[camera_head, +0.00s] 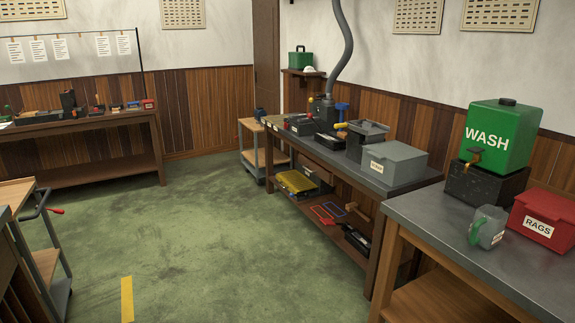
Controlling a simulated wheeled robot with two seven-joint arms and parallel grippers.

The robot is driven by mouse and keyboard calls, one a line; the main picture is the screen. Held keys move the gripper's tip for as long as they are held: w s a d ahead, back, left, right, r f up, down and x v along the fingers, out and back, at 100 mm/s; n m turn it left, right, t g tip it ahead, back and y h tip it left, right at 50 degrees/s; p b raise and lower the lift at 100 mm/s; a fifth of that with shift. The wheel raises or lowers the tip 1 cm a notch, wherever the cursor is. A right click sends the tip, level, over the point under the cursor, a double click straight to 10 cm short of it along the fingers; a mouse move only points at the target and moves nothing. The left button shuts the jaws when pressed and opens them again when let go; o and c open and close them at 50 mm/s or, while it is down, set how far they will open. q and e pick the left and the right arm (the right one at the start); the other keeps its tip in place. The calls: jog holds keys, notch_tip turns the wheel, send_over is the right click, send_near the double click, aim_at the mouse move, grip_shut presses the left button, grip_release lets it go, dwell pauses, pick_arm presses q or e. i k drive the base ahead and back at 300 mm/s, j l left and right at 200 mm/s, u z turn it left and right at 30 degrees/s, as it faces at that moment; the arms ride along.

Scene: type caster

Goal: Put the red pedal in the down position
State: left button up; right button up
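A small red piece (56,211) shows at the left, beside the bent dark handle of a wood-and-metal cart (45,262). It may be the red pedal, but it is too small to tell its shape or whether it is up or down. No other red pedal can be made out on the floor. Neither of my grippers is in view.
A workbench (405,180) with boxes and tools stands right of centre. A nearer bench (430,212) holds a green WASH tank (499,138) and a red RAGS box (543,219). Another table (84,121) stands at the back left. The green floor (190,235) between is clear.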

aim_at(326, 222)
jog(key=i+u, duration=0.35)
jog(key=i, duration=0.6)
jog(key=i+z, duration=0.45)
jog(key=i+j+z, duration=0.25)
jog(key=i+z, duration=0.2)
jog(key=i+j+z, duration=1.25)
jog(key=j+z, duration=0.15)
jog(key=j, duration=0.25)
